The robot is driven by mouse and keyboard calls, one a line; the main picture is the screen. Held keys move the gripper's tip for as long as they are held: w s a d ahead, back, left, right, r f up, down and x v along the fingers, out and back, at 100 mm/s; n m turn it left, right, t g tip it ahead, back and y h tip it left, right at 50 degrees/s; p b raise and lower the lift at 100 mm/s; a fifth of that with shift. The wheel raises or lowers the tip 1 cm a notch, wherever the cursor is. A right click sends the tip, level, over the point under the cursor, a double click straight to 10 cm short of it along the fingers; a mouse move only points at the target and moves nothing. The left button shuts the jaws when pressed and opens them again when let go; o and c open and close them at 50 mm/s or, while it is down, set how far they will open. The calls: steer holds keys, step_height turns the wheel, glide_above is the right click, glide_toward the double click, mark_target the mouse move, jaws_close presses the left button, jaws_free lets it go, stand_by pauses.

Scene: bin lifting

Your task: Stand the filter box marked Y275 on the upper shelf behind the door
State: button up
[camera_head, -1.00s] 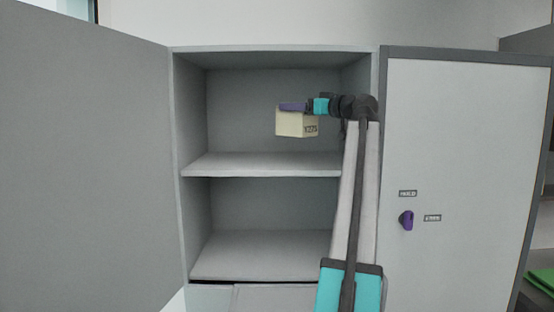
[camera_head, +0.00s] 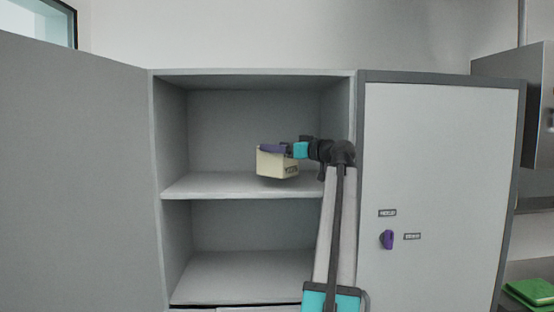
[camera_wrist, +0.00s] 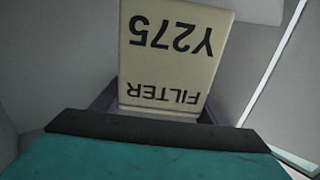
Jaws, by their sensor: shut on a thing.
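The cream filter box (camera_head: 275,165) is in the upper compartment of the open cabinet, close above the upper shelf (camera_head: 235,186); I cannot tell if it touches the shelf. In the wrist view the box (camera_wrist: 165,58) shows the words FILTER and Y275 upside down. My gripper (camera_head: 274,149) is shut on the box near its top, with purple fingers (camera_wrist: 103,103) at its sides. The open door (camera_head: 75,170) stands at the left, and the right door (camera_head: 440,170) is closed, with a purple knob (camera_head: 387,240) and small labels.
The upper shelf is otherwise empty, with free room left of the box. The lower shelf (camera_head: 240,272) is bare. The cabinet's divider is close to the right of my arm. A green object (camera_head: 533,291) lies at the far right on a counter.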

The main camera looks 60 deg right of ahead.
mark_target(277, 157)
steer(key=shift+f+p, duration=0.5)
steer(key=shift+f, duration=1.3)
steer(key=shift+f, duration=0.15)
steer(key=o, duration=1.3)
steer(key=shift+r, duration=0.2)
steer(key=s+b, duration=0.1)
steer(key=s, duration=0.3)
steer(key=s+a+b, duration=0.1)
steer(key=s, duration=0.3)
steer(key=s+a+b, duration=0.1)
steer(key=s, duration=0.3)
steer(key=shift+f, duration=0.1)
steer(key=shift+w, duration=0.1)
